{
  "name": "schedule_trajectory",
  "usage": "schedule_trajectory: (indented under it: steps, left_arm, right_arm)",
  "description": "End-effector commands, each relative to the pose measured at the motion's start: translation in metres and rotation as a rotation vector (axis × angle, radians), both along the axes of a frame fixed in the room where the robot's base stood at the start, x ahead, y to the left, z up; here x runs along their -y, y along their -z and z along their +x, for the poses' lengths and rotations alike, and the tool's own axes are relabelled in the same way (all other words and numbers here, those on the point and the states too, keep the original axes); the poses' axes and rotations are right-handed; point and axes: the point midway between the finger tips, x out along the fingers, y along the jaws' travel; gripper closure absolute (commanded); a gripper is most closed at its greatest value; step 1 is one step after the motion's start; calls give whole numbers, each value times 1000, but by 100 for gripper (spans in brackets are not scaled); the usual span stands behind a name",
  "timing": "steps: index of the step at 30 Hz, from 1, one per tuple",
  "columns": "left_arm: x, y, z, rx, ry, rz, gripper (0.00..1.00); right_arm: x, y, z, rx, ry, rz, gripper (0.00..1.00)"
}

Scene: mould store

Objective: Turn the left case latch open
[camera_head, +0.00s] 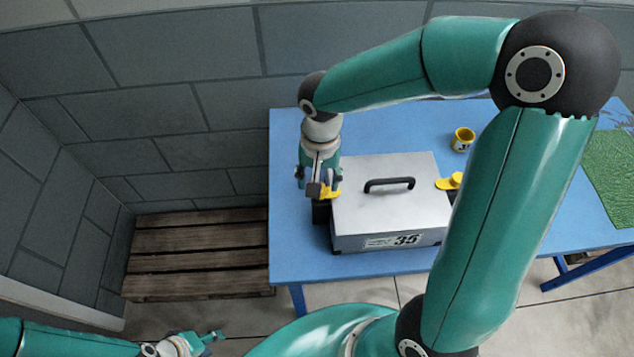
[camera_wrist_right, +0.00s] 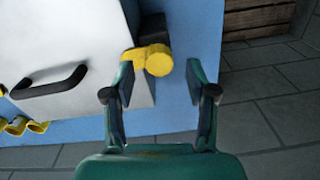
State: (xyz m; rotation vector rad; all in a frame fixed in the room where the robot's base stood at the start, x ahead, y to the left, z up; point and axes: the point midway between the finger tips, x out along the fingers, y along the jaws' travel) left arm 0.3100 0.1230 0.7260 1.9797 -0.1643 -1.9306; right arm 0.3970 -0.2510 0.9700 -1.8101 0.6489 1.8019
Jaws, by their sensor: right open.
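The grey case (camera_head: 395,190) has a black handle and a "35" label, and sits on the blue table. Its left latch (camera_head: 331,192) is a yellow lever by a dark block on the case's left side. The latch also shows in the right wrist view (camera_wrist_right: 154,59). My right gripper (camera_head: 318,187) hangs over that side, pointing down. In its wrist view the right gripper (camera_wrist_right: 160,68) is open, with the latch between and just beyond its fingertips. A yellow right latch (camera_head: 452,182) shows on the other side. My left gripper (camera_head: 207,343) is low at the bottom edge, away from the case.
A yellow cup (camera_head: 464,138) stands behind the case, and a green mat (camera_head: 612,180) lies at the table's right. A wooden pallet (camera_head: 195,255) lies on the floor left of the blue table (camera_head: 290,255). A block wall stands close behind. My right arm crosses above the case.

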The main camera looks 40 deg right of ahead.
Motion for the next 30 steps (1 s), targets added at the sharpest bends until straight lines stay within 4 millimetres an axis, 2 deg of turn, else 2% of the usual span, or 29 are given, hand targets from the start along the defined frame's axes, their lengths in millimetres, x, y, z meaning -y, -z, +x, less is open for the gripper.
schedule_trajectory:
  steps: [6,15,17,25,26,27,30]
  left_arm:
    - [0,-1,0,0,0,0,60]
    - [0,-1,0,0,0,0,60]
    - [0,-1,0,0,0,0,60]
    - [0,-1,0,0,0,0,60]
    - [0,-1,0,0,0,0,60]
    - [0,-1,0,-1,1,0,60]
    - [0,-1,0,0,0,0,60]
  right_arm:
    - [0,19,0,-1,1,0,43]
    - [0,21,0,0,1,0,43]
    - [1,21,0,0,2,0,52]
    - [0,20,0,1,2,0,97]
    - [0,20,0,1,2,0,100]
    - [-6,20,1,2,-3,1,100]
    - [-2,20,1,2,-1,2,100]
